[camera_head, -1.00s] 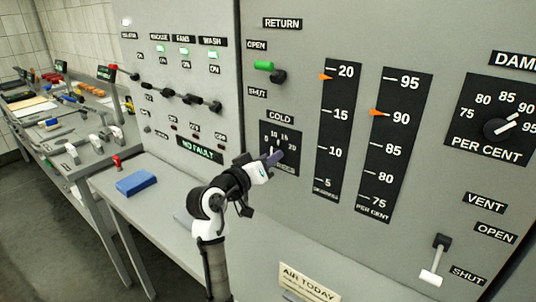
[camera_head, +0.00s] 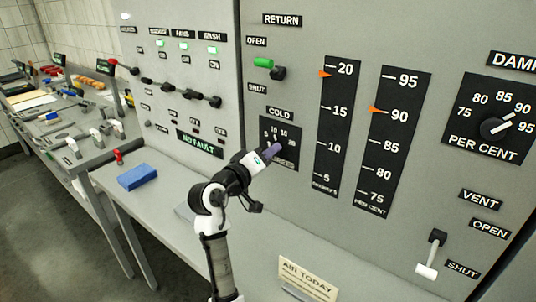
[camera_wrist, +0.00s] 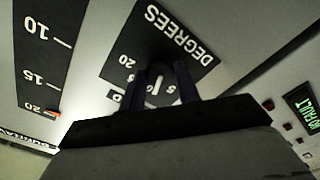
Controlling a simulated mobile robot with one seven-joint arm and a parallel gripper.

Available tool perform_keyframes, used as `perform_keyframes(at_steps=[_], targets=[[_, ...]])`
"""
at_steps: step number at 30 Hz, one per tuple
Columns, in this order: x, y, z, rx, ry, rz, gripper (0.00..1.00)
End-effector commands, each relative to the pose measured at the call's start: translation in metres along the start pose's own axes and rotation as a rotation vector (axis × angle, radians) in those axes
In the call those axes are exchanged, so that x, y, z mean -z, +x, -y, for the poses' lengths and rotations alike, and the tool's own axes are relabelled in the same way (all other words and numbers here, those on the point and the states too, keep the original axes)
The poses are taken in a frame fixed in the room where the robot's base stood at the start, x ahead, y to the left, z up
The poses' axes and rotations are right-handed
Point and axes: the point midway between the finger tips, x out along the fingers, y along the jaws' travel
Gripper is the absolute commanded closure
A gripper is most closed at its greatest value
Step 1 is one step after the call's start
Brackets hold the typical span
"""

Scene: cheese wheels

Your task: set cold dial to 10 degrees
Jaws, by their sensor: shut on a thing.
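The cold dial is a black plate (camera_head: 291,161) under the COLD label (camera_head: 280,113), with a scale of white numbers. My gripper (camera_head: 272,151) is at the dial and covers its lower left part. In the wrist view, the two dark fingers (camera_wrist: 168,72) are shut on the dial's knob (camera_wrist: 158,84), one on each side. A short white pointer mark shows between them. The plate with DEGREES on it appears upside down there. The exact number at the pointer cannot be read, as the fingers hide part of the scale.
A green-tipped RETURN lever (camera_head: 263,63) sits above the dial. A tall degrees gauge (camera_head: 336,125) and a per cent gauge (camera_head: 392,140) are to its right. A blue block (camera_head: 138,177) lies on the grey ledge (camera_head: 170,215) below. A NO FAULT sign (camera_head: 200,143) is at left.

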Motion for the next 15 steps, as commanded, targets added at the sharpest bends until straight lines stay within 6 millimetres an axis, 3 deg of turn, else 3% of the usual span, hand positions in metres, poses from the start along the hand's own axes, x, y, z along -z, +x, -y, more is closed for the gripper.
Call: perform_keyframes(at_steps=[4, 5, 9, 15], targets=[[-0.0001, -0.0002, 0.0005, 0.001, 0.0, 0.0, 0.91], [-0.0001, -0.0003, 0.0005, 0.001, 0.0, 0.0, 0.66], [0.0, -0.0002, 0.0005, 0.001, 0.001, 0.0, 0.48], [0.0, -0.0001, 0.0003, 0.001, 0.001, 0.0, 0.47]])
